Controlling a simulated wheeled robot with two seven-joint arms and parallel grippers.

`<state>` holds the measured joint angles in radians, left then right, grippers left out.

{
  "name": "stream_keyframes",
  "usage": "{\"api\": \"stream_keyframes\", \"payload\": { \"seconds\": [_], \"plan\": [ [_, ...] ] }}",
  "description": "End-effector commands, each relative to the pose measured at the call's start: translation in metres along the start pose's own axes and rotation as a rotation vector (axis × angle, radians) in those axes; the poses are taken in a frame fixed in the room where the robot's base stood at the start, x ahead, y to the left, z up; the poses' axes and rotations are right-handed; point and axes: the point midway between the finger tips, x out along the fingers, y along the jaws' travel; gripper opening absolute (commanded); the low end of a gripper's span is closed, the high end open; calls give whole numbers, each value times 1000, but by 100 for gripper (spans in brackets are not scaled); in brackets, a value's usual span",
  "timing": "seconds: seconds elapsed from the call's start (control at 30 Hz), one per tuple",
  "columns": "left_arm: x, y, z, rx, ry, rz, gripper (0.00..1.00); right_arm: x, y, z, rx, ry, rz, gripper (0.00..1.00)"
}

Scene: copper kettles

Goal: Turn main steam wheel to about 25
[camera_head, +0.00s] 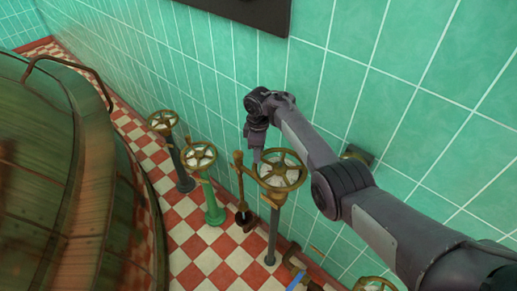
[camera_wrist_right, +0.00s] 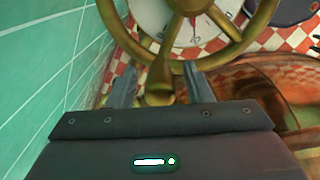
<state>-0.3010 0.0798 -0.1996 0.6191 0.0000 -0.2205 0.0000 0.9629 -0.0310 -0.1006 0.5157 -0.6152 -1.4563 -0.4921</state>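A brass handwheel (camera_head: 303,181) with a pale dial under its spokes stands on a dark post, near the wall. It also fills the top of the right wrist view (camera_wrist_right: 254,30). I cannot read its dial or tell by label that it is the main steam wheel. My right gripper (camera_head: 256,158) points down at the wheel's far left rim. In the right wrist view, its fingers (camera_wrist_right: 158,75) are apart, with a brass knob (camera_wrist_right: 160,85) of the wheel between them. I see no clear contact. My left gripper is not in view.
Two more handwheels, one on a green post (camera_head: 199,156) and one farther back (camera_head: 162,120), stand to the left. A brass lever (camera_head: 239,172) is close left of the gripper. A large copper kettle (camera_head: 60,180) fills the left. The green tiled wall (camera_head: 340,60) is close behind.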

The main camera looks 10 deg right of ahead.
Motion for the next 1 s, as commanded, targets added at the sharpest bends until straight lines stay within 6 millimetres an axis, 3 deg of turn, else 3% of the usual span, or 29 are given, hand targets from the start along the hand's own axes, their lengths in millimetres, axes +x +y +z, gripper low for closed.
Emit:
{"api": "stream_keyframes", "payload": {
  "seconds": [0.27,0.7,1.0],
  "plan": [
    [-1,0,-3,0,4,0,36,-8,0,0,-1,1,1,46],
    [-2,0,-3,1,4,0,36,-72,0,-1,0,2,0,46],
    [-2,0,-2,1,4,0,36,-78,0,0,0,0,0,46]
  ]
}}
